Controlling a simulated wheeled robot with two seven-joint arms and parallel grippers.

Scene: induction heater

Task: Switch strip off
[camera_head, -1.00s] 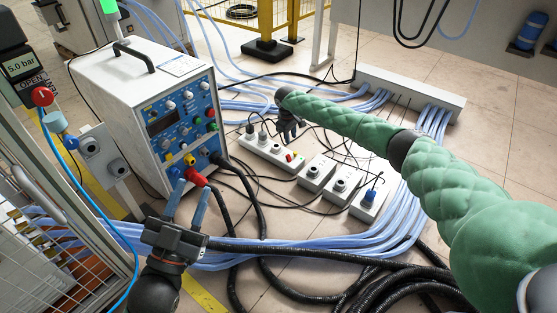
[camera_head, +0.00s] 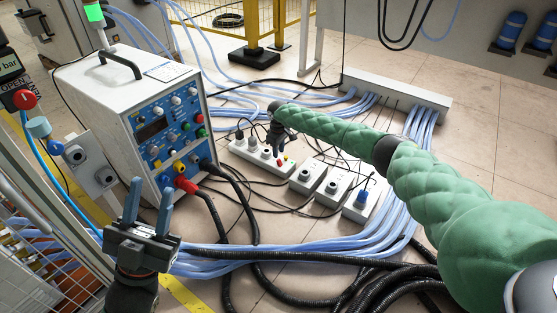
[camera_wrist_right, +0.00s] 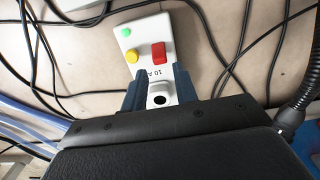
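The white power strip (camera_head: 246,150) lies on the floor right of the heater unit, with plugs at its left end. In the right wrist view its end (camera_wrist_right: 133,30) shows a red switch (camera_wrist_right: 158,53), a yellow button (camera_wrist_right: 132,56), a green light (camera_wrist_right: 126,32) and a "10 A" mark. My right gripper (camera_head: 277,148) hangs over that end. Its open fingers (camera_wrist_right: 160,75) frame a socket just short of the red switch, and nothing is held. I cannot tell whether they touch the strip. My left gripper (camera_head: 150,187) is open and empty in front of the heater.
The heater unit (camera_head: 125,90) stands at left with knobs and thick leads. Several white socket boxes (camera_head: 308,176) sit right of the strip. Blue hoses (camera_head: 300,258) and black cables cross the floor. A cage (camera_head: 35,255) stands at lower left.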

